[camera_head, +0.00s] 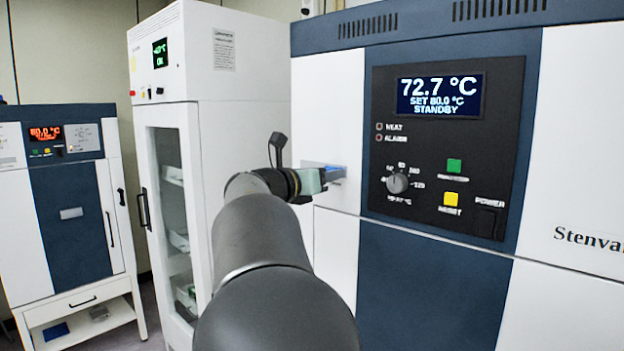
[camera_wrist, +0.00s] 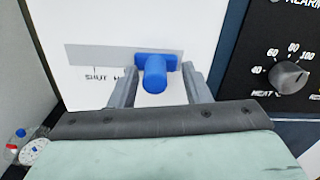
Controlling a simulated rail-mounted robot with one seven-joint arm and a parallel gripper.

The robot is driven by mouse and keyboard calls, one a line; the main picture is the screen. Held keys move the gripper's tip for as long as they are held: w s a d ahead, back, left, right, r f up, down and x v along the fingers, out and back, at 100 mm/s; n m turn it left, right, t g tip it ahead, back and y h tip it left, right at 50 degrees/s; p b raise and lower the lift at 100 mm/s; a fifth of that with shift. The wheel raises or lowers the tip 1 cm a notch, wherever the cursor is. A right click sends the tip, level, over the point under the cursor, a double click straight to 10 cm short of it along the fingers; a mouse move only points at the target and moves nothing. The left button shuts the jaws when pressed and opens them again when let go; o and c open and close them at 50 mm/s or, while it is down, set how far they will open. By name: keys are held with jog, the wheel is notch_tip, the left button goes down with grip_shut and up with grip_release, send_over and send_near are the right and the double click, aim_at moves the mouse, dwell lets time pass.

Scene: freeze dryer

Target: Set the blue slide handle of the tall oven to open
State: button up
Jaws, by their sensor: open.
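The blue slide handle (camera_wrist: 155,76) is on a white panel of the tall oven (camera_head: 449,150). In the wrist view it stands at the right end of a grey strip (camera_wrist: 98,55), with the printed word "SHUT" below the strip's left part. My gripper (camera_wrist: 161,84) is open, with one finger to the left of the handle's knob and one to the right. Narrow gaps show between knob and fingers, so I see no contact. In the head view my gripper (camera_head: 320,180) is at the panel, and only a small blue piece of the handle (camera_head: 334,172) shows.
The oven's dark control panel (camera_head: 440,145) with a knob (camera_head: 397,182) and buttons is right of the handle. A white glass-door cabinet (camera_head: 190,150) stands left of the oven, and another unit (camera_head: 70,210) is farther left.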

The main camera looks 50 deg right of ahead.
jog(key=a+b, duration=0.3)
jog(key=a, duration=1.4)
jog(key=shift+w+a+b, duration=0.15)
jog(key=shift+w+b, duration=0.2)
jog(key=shift+b, duration=0.05)
